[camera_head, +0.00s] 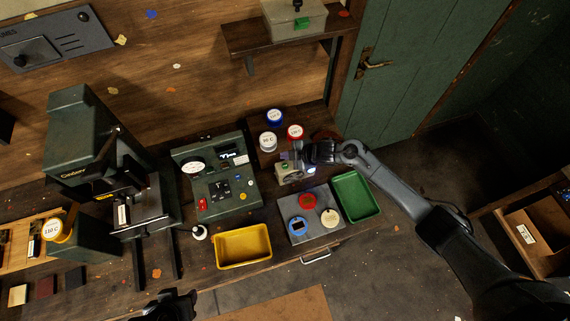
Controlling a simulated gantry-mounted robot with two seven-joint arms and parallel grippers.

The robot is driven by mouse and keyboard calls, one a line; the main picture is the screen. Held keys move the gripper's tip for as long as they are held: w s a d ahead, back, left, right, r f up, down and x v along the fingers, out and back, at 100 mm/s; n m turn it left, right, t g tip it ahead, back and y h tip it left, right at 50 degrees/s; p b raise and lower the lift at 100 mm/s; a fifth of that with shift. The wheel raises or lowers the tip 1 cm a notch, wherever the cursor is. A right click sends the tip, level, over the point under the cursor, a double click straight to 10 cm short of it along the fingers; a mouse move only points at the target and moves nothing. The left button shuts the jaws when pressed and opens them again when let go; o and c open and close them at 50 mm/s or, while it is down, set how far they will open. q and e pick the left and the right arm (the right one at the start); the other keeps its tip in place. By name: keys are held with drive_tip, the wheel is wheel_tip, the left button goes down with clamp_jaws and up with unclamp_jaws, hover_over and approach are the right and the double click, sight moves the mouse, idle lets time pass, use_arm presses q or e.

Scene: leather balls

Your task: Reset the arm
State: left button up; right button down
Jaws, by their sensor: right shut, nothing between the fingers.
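My right arm (385,182) reaches in from the right. Its gripper (298,156) is shut and empty, above the workbench beside a small beige device (287,174). It is close to the device, but I cannot tell whether they touch. A dark part of my left gripper (170,304) shows at the bottom edge, in front of the bench. Its fingers are too dark to read. No leather ball can be made out clearly.
Labelled blue (275,117), white (268,142) and red (295,132) containers stand behind the right gripper. A green tray (379,204), grey plate (315,232) and yellow tray (217,252) lie in front. A green console (246,181) and press (75,160) stand left.

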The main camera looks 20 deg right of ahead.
idle(0.3)
drive_tip(key=shift+f, duration=0.1)
drive_tip(key=s+a+f, duration=0.1)
drive_tip(key=s+f, duration=0.2)
drive_tip(key=s, duration=0.1)
drive_tip(key=s+a+f+g, duration=0.1)
drive_tip(key=s+a+f, duration=0.1)
drive_tip(key=s, duration=0.3)
drive_tip(key=s+a+f+g+y+p, duration=0.1)
drive_tip(key=s+a+f, duration=0.1)
drive_tip(key=s+f, duration=0.2)
drive_tip(key=shift+s+a+m, duration=0.1)
drive_tip(key=shift+s+m, duration=0.2)
drive_tip(key=shift+m, duration=0.1)
drive_tip(key=s+a+r+m+h+p, duration=0.1)
drive_tip(key=s+a+r+m, duration=0.15)
drive_tip(key=s, duration=0.35)
drive_tip(key=s+a+r+m, duration=0.2)
drive_tip(key=s+r, duration=0.2)
drive_tip(key=s, duration=0.2)
drive_tip(key=s+d+r+m+h, duration=0.2)
drive_tip(key=s+d+r+m, duration=0.1)
drive_tip(key=d+r, duration=0.3)
drive_tip(key=s+d+r+m+g+h, duration=0.1)
drive_tip(key=s+d+r+m+h, duration=0.2)
drive_tip(key=d+r+m, duration=0.3)
wheel_tip(320, 180, up, 3)
drive_tip(key=shift+s+d+r+g+h, duration=0.1)
drive_tip(key=shift+s+d+g+h, duration=0.2)
drive_tip(key=shift+s+d, duration=0.35)
